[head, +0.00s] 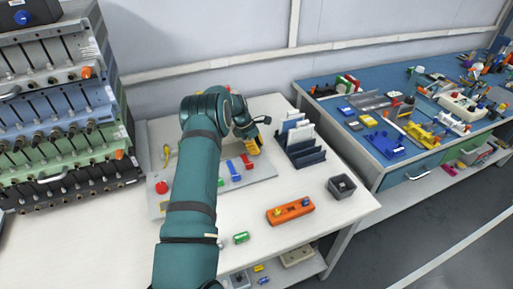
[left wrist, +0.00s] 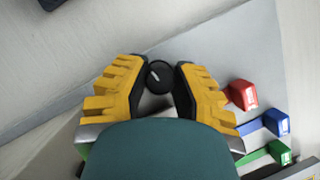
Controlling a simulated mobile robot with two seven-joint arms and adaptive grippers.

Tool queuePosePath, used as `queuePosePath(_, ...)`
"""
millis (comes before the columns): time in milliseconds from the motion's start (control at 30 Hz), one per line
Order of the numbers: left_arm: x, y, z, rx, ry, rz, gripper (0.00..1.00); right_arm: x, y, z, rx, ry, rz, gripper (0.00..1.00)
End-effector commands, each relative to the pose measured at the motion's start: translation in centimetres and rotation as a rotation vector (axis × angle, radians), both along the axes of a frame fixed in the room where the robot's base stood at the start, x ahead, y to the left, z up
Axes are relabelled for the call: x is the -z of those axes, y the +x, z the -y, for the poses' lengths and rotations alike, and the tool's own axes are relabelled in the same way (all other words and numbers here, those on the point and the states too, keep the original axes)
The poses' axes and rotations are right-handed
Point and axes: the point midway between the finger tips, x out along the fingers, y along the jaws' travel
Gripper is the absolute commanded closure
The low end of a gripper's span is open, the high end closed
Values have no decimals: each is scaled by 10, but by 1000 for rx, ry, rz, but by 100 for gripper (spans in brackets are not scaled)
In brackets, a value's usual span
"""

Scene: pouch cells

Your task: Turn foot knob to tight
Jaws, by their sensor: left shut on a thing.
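The foot knob (left wrist: 160,76) is a black round knob with a pale mark across its top, in the left wrist view. My left gripper (left wrist: 157,88) has its yellow fingers on either side of the knob and is shut on it. In the head view my left gripper (head: 252,146) is low over the back right part of a grey plate (head: 265,168), and the knob is hidden there. I cannot read from the mark whether the knob is loose or tight. My right gripper is not in view.
Red (left wrist: 241,94), blue (left wrist: 277,122) and green (left wrist: 279,152) clips stand close to my gripper. A dark slotted rack (head: 307,157) is to its right. A red button (head: 161,187), orange block (head: 290,211) and dark bin (head: 342,188) are farther off.

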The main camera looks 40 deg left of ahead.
Motion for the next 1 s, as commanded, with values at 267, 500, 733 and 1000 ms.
queuePosePath(267,2,0,2,43,-4,-3,100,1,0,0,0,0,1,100)
queuePosePath(500,2,0,3,44,-4,-3,100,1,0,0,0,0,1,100)
queuePosePath(733,2,0,2,43,-4,-3,41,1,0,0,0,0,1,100)
queuePosePath(1000,0,0,1,42,-2,-1,41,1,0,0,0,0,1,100)
